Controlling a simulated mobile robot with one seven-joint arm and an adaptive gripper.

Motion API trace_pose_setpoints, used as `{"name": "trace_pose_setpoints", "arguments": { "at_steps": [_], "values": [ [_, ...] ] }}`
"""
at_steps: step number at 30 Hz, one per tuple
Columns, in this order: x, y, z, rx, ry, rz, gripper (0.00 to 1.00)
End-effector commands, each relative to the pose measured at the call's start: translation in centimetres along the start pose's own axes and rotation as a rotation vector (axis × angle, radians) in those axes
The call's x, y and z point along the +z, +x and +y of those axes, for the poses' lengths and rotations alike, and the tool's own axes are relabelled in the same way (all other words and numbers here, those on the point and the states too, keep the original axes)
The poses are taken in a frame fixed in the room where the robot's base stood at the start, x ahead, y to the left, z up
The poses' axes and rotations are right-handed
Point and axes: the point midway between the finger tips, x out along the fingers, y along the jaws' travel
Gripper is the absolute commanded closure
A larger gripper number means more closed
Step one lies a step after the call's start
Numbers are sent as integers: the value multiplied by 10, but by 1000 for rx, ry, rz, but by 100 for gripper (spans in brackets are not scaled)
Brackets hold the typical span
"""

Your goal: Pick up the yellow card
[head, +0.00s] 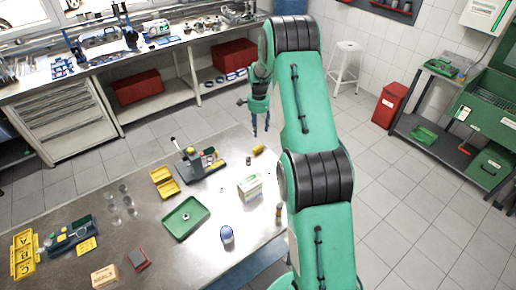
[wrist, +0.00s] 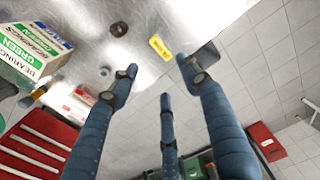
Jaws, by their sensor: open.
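A small flat yellow piece (head: 259,149) with dark marks lies near the far right edge of the metal table; it also shows in the wrist view (wrist: 160,46). Another flat yellow card (head: 86,245) with dark print lies at the table's left side, by a blue tool holder. I cannot tell which of the two the task means. My gripper (head: 261,133) is open and empty, pointing down above the table's far edge, close to the first yellow piece. In the wrist view, that piece appears just beyond the spread fingertips (wrist: 158,72), apart from them.
A white and green bearing box (head: 250,188) stands near the table's right edge. A dark ring (wrist: 119,29) lies near the yellow piece. A green tray (head: 186,231), an open yellow box (head: 156,176) and a grey fixture (head: 186,170) are further left. Floor lies beyond the edge.

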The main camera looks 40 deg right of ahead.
Motion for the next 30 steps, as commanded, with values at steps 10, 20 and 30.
{"name": "trace_pose_setpoints", "arguments": {
  "at_steps": [10,20,30],
  "values": [
    [-7,10,0,7,24,-3,53],
    [-7,16,0,8,24,-4,53],
    [-7,61,1,9,24,-4,53]
  ]
}}
